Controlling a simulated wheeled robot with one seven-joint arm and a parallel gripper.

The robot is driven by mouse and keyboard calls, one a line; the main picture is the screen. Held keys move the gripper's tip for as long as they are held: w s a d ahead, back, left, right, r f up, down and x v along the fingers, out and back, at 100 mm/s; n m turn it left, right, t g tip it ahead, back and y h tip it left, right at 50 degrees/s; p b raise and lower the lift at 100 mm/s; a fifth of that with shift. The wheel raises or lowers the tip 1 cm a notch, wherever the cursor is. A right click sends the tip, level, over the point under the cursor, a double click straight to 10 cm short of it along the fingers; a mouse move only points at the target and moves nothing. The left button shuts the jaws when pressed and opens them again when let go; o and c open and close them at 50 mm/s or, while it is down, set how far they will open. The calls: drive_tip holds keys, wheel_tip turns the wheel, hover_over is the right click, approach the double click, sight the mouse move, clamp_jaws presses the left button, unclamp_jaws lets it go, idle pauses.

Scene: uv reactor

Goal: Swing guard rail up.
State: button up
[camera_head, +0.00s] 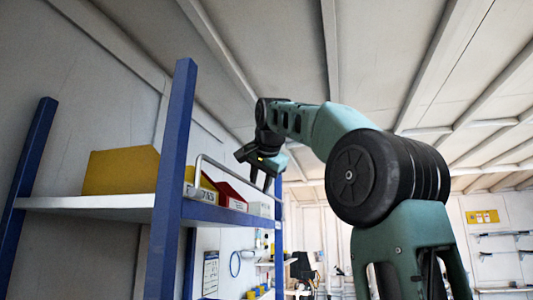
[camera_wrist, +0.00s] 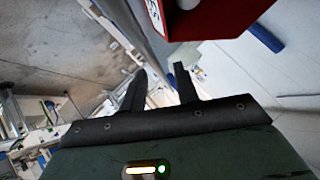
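The guard rail (camera_head: 225,168) is a thin light metal bar along the open front of the blue-posted shelf (camera_head: 90,203). Its near end bends down beside the tall blue post. My gripper (camera_head: 261,182) is at the far part of the rail, with its fingers pointing down. In the wrist view my gripper (camera_wrist: 160,86) has its two dark fingers apart. A short pale rounded piece shows beside the right finger; I cannot tell whether it is the rail. I cannot tell whether the fingers touch the rail.
A yellow bin (camera_head: 120,171) and a red bin (camera_head: 230,196) stand on the shelf behind the rail. The red bin (camera_wrist: 208,18) is close above my fingers in the wrist view. The tall blue post (camera_head: 172,170) stands left of my arm. Sloping ceiling beams are overhead.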

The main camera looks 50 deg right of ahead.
drive_tip(key=v, duration=1.4)
drive_tip(key=shift+s+a+r, duration=0.1)
